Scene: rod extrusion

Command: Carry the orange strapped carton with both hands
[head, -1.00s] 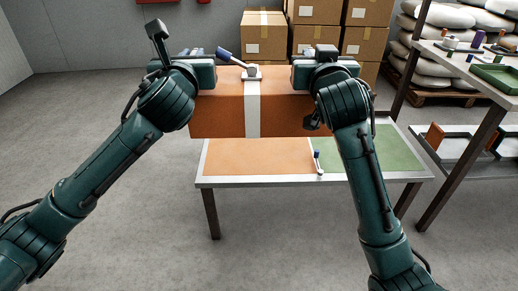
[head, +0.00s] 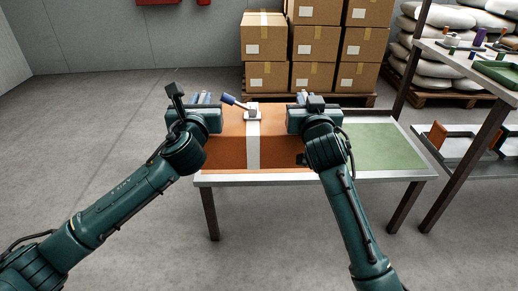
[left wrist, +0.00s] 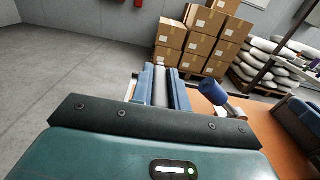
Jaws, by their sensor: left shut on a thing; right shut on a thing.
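The orange carton (head: 225,150) with a white strap (head: 253,150) is at the left part of the table, between my two arms. My left gripper (head: 205,98) is shut at its left end and my right gripper (head: 301,97) at its right end. In the left wrist view, the left gripper's blue fingers (left wrist: 165,85) close around a grey bar. A blue-handled lever on a grey base (head: 252,113) sits on the carton's top; its blue knob also shows in the left wrist view (left wrist: 213,92). Whether the carton's underside touches the table is hidden.
The table (head: 310,178) has a clear green area (head: 375,147) right of the carton. Stacked brown cartons (head: 315,43) stand on a pallet behind. A shelf rack (head: 470,70) with small items and white sacks (head: 410,70) is at the right.

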